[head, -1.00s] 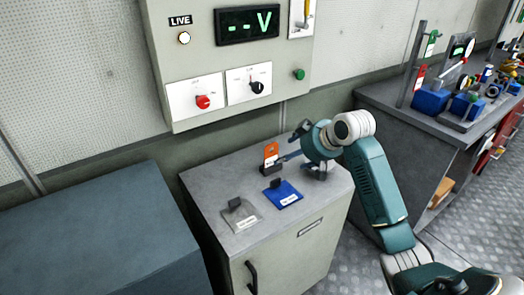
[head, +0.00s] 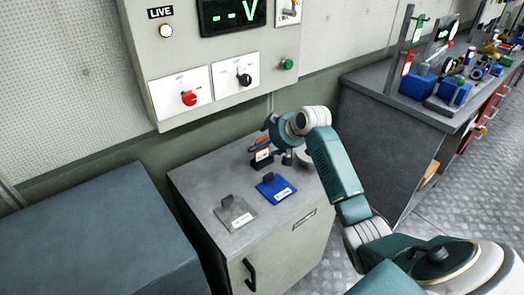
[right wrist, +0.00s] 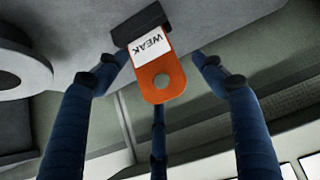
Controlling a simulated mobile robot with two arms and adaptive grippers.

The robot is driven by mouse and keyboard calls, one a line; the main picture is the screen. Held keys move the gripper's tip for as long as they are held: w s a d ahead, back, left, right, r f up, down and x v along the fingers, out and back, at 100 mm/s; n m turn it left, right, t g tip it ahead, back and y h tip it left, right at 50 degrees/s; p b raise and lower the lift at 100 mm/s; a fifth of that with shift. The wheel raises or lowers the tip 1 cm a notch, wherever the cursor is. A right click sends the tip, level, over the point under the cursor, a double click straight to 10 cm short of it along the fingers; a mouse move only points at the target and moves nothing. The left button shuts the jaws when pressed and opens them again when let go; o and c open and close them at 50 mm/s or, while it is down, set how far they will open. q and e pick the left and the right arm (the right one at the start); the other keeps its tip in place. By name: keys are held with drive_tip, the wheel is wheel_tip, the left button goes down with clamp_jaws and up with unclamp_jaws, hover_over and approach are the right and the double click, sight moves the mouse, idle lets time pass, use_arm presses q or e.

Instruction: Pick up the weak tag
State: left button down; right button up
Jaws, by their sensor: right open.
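The weak tag (right wrist: 162,82) is orange with a white label reading WEAK and a hole at its free end. In the right wrist view its label end sits at a dark holder (right wrist: 138,24). My right gripper (right wrist: 158,72) is open, with blue fingers on both sides of the tag and a third finger beyond it. No finger is clearly touching the tag. In the head view the tag (head: 261,153) stands at the back of the grey cabinet top, partly hidden by my right gripper (head: 278,140). My left gripper is not in view.
A blue plate (head: 272,192) and a grey plate (head: 237,217), each with a dark holder, lie on the cabinet top (head: 200,180). A control panel (head: 225,95) with red and black knobs hangs above. A bench (head: 380,100) with equipment stands at right.

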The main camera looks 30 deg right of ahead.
drive_tip(key=shift+x, duration=1.05)
drive_tip(key=shift+r, duration=0.1)
drive_tip(key=c, duration=1.1)
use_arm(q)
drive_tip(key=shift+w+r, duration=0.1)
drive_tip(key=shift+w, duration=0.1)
use_arm(e)
drive_tip(key=shift+o, duration=0.2)
drive_tip(key=shift+r, duration=0.15)
